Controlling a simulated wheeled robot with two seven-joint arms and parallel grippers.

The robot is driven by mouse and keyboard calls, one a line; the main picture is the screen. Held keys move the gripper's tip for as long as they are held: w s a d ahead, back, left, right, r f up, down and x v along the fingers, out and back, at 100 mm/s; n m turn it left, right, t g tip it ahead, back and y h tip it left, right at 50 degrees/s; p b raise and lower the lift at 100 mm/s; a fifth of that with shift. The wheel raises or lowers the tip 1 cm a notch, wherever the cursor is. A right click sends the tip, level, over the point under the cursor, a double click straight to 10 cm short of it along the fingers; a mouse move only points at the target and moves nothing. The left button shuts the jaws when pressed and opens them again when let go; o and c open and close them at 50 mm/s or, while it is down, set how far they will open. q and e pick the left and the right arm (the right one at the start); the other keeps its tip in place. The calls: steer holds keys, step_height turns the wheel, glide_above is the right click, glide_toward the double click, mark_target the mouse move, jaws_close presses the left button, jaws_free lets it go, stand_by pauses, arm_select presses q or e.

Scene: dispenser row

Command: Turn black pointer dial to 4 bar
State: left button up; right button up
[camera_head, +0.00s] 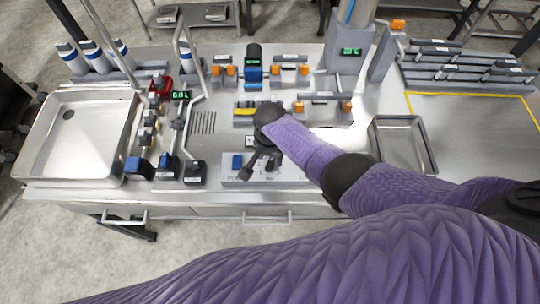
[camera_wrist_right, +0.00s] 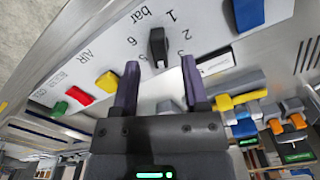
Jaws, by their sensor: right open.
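The black pointer dial (camera_wrist_right: 157,47) sits on a white panel face in the right wrist view, with a printed "bar" label and numbers around it. It stands between and just beyond the fingertips of my right gripper (camera_wrist_right: 160,68). The fingers are apart, one on each side of the dial, and hold nothing. I cannot tell exactly which number the pointer is at. In the head view my right gripper (camera_head: 260,167) is over the front control panel (camera_head: 232,175) and hides the dial. My left gripper is not in view.
A blue knob (camera_wrist_right: 248,13) is beside the dial; red (camera_wrist_right: 78,96), yellow (camera_wrist_right: 107,82) and green (camera_wrist_right: 59,108) ones are on its other side. Yellow-handled valves (camera_wrist_right: 240,98) are close by.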

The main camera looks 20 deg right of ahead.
mark_target(270, 162)
arm_select(q)
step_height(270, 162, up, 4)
steer(key=p, duration=0.3)
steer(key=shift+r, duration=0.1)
arm_select(e)
step_height(270, 162, up, 8)
steer(key=shift+f, duration=0.2)
